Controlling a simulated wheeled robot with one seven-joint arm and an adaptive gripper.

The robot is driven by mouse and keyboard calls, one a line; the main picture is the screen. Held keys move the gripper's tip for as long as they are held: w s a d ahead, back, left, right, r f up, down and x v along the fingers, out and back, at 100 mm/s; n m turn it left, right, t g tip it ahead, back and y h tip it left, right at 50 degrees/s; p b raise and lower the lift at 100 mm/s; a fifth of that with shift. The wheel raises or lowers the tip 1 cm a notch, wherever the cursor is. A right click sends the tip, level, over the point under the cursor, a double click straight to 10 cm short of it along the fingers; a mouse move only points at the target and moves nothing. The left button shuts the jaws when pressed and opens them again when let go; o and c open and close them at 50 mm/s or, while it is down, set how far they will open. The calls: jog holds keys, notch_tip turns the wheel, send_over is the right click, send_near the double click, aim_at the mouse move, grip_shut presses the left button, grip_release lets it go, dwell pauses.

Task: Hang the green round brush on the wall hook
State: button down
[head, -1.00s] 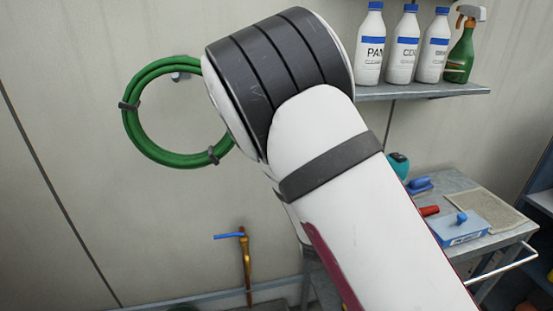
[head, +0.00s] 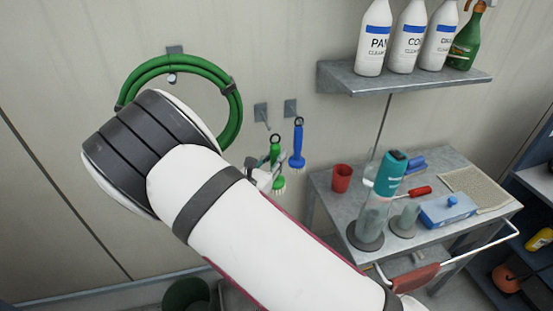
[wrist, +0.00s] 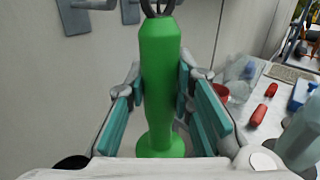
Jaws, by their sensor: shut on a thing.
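My gripper (head: 268,176) is shut on the green round brush (head: 275,152) by its handle, in front of the wall. The brush is upright, its black loop at the top and pale bristles at the bottom. In the wrist view the green handle (wrist: 160,75) stands between the teal finger pads. The wall hook (head: 261,112) on a grey plate is bare, above and slightly left of the loop; the loop looks apart from it. A second hook (head: 290,107) to its right carries a blue brush (head: 298,145).
A green hose coil (head: 232,100) hangs left of the hooks, partly behind my arm. A shelf with bottles (head: 400,78) is at upper right. A metal table (head: 330,205) below holds a red cup (head: 342,177), a teal bottle and glassware.

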jog(key=w+a+f+b, duration=0.1)
jog(key=w+a+b, duration=0.1)
jog(key=w+b, duration=0.3)
jog(key=shift+w+a+f, duration=0.2)
jog(key=shift+w, duration=1.65)
jog(key=c, duration=1.3)
grip_release()
